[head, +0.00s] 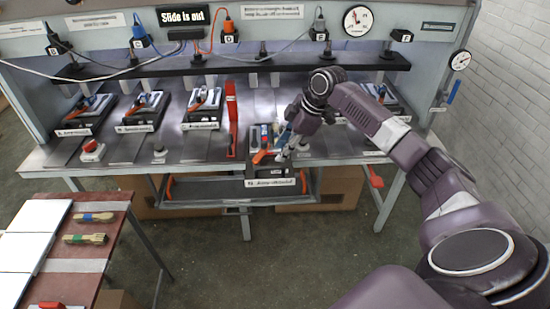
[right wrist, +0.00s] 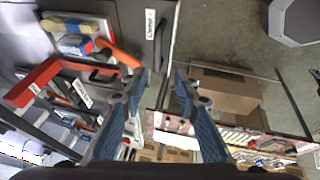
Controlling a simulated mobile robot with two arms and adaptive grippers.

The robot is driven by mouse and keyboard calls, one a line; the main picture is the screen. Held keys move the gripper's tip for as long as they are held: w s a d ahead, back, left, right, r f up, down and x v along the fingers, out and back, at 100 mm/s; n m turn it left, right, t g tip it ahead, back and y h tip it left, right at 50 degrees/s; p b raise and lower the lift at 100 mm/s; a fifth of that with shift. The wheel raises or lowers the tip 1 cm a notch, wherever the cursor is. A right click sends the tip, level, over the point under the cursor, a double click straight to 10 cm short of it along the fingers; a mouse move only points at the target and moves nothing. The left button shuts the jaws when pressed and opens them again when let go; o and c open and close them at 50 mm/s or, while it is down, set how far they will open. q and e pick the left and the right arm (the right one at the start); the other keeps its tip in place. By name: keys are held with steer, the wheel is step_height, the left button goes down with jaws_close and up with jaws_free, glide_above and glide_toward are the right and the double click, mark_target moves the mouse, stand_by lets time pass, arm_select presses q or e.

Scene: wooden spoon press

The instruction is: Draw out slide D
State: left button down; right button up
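A dark slide (head: 256,168) with a white label sits farther forward than the other slides, its front jutting past the bench edge. Its label is too small to read surely as D. It carries an orange-handled clamp (head: 262,156) and small blue and red parts. In the right wrist view the slide's front with a dark handle (right wrist: 157,45) is at the top. My right gripper (head: 283,153) is over the slide's right side in the head view. In the right wrist view its two blue fingers (right wrist: 161,76) are apart with nothing between them. My left gripper is not in view.
Several other slides stand back on the bench (head: 180,148), among them one at left (head: 86,112). A red upright bar (head: 231,118) is left of the forward slide. A lit sign (head: 183,16) reads "Slide is out". A side table (head: 75,265) stands front left.

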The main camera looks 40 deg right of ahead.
steer(key=shift+v, duration=1.35)
steer(key=shift+a+f, duration=0.1)
